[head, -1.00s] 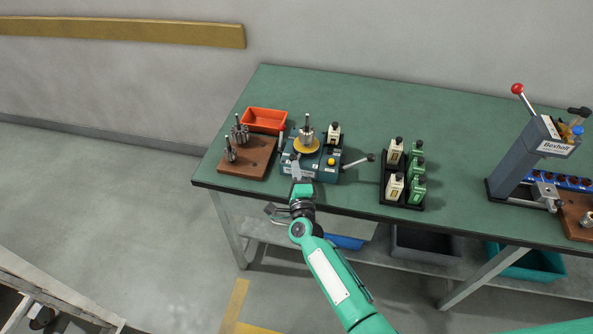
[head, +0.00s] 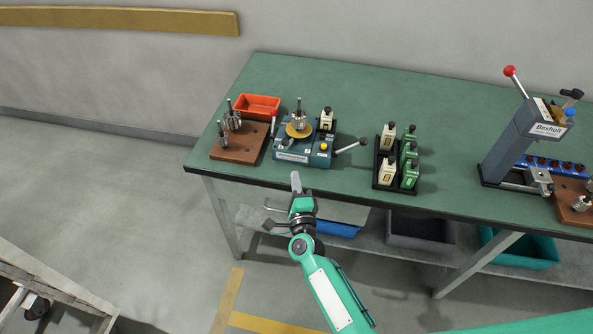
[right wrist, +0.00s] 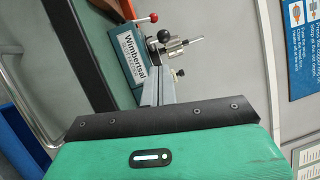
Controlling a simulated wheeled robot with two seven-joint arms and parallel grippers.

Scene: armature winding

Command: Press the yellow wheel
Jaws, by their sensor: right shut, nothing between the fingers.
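The yellow wheel (head: 298,131) is a flat disc on top of the blue winding fixture (head: 291,157) near the table's front edge. A metal armature (head: 299,117) with an upright shaft stands over the wheel. My right gripper (head: 296,182) is shut and empty at the table's front edge, in front of the fixture and apart from it. In the right wrist view its fingers (right wrist: 158,91) point toward the fixture (right wrist: 133,58) and the armature (right wrist: 174,49); I cannot make out the wheel there. My left gripper is not in view.
A wooden block (head: 238,150) with metal parts and an orange tray (head: 257,106) stand left of the fixture. A lever (head: 350,146) sticks out on its right. A grey press (head: 513,150) stands further right.

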